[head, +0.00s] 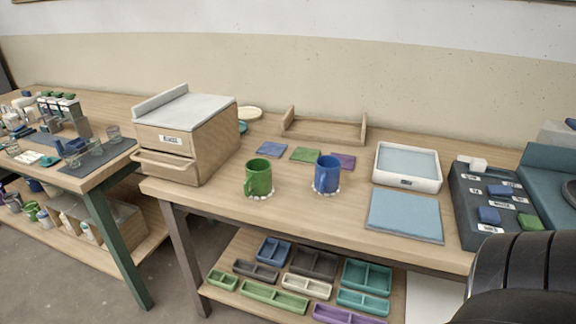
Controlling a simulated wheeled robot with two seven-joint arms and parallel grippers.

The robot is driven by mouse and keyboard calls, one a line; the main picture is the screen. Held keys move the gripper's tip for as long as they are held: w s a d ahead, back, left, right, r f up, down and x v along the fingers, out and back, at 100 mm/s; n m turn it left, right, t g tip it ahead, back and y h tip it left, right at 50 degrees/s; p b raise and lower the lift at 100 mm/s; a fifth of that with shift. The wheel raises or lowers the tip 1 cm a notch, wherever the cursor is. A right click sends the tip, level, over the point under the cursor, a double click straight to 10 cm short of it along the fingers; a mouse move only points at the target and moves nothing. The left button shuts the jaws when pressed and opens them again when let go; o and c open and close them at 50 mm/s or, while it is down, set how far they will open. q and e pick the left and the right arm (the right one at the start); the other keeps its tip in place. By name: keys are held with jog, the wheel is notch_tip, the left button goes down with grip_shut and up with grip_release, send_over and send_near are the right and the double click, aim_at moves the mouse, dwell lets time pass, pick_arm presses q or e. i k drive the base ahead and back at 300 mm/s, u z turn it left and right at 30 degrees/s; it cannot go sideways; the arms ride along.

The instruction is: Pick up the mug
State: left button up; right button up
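Two mugs stand upright on the wooden table. Neither of my grippers shows in the head view, and nothing touches the mugs.
A wooden drawer box (188,137) stands left of the mugs. Small blue, green and purple tiles (305,154) lie behind them. A white tray (408,166), a blue mat (405,215) and a dark block-holding panel (490,204) are to the right. Coloured bins (315,265) sit below.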

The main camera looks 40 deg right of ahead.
aim_at(328, 169)
jog(key=z, duration=0.6)
jog(key=i, duration=0.85)
jog(key=z, duration=0.95)
